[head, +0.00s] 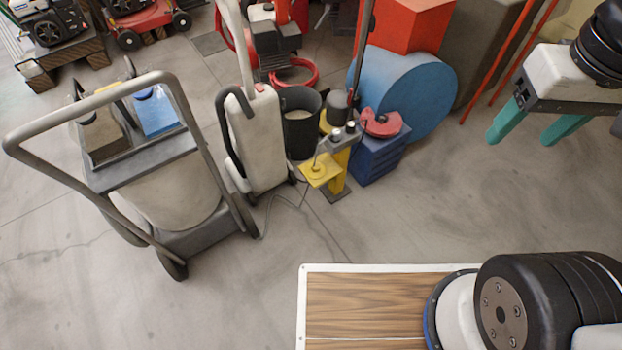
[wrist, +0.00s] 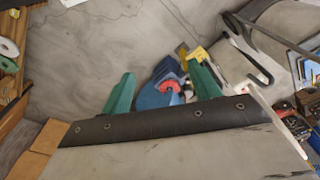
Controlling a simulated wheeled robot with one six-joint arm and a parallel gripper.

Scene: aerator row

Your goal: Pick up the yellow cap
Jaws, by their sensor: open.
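A small rounded yellow piece (head: 318,169), which looks like the yellow cap, sits on a yellow plate on a low yellow post (head: 339,170) in the middle of the head view. In the wrist view yellow parts (wrist: 199,55) show near the right finger, too small to tell the cap from the post. My gripper (head: 522,138) is at the upper right of the head view, well apart from the post and in the air. Its teal fingers are spread and empty, as the wrist view (wrist: 161,70) also shows.
A blue box (head: 376,160) with a red piece (head: 382,123) and a blue drum (head: 405,85) stand right of the post. A black bucket (head: 300,125), an upright white machine (head: 255,140) and a wheeled cart (head: 165,200) stand to the left. Floor (head: 480,200) at right is clear.

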